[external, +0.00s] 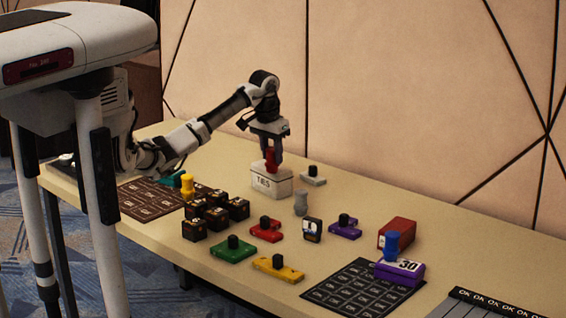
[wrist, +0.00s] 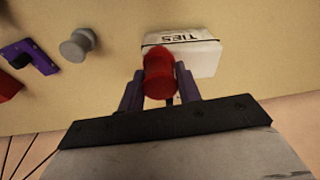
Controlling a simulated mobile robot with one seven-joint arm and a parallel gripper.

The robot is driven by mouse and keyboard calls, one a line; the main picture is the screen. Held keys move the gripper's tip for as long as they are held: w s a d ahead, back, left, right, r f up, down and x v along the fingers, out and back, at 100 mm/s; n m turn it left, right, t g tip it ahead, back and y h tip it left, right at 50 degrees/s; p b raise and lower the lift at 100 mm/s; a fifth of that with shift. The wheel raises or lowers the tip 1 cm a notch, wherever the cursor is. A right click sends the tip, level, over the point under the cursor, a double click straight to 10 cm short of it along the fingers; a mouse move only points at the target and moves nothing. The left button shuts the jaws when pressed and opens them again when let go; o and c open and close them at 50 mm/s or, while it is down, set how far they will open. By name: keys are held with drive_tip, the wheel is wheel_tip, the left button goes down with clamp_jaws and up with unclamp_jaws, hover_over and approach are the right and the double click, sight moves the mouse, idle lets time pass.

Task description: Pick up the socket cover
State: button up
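A red knob-shaped piece (external: 271,158) is between the fingers of my gripper (external: 272,156), directly over the white box marked TIES (external: 262,186). In the wrist view, the fingers of my gripper (wrist: 160,85) flank the red piece (wrist: 160,72) closely on both sides and appear to be shut on it. I cannot tell whether the red piece touches the box top. No piece is marked as a socket cover, and I cannot tell which one it is. A white plate with a black knob (external: 313,176) lies right of the box.
A grey knob-shaped piece (external: 300,203) stands in front of the box. Black cubes (external: 217,219), knobbed plates in red (external: 266,233), green (external: 232,252), yellow (external: 279,270) and purple (external: 345,230), and a red box (external: 397,229) crowd the table. The wall rises behind.

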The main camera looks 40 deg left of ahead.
drive_tip(key=c, duration=0.5)
drive_tip(key=shift+r, duration=0.1)
wheel_tip(320, 180, up, 19)
drive_tip(key=b, duration=0.3)
approach(272, 149)
drive_tip(key=w+a+f, duration=0.1)
drive_tip(key=f, duration=0.2)
drive_tip(key=w+a+f, duration=0.1)
drive_tip(key=w+f, duration=0.1)
drive_tip(key=f, duration=0.2)
drive_tip(key=w+a+f, duration=0.1)
drive_tip(key=f, duration=0.2)
drive_tip(key=shift+w+f, duration=0.25)
drive_tip(key=shift+w, duration=0.05)
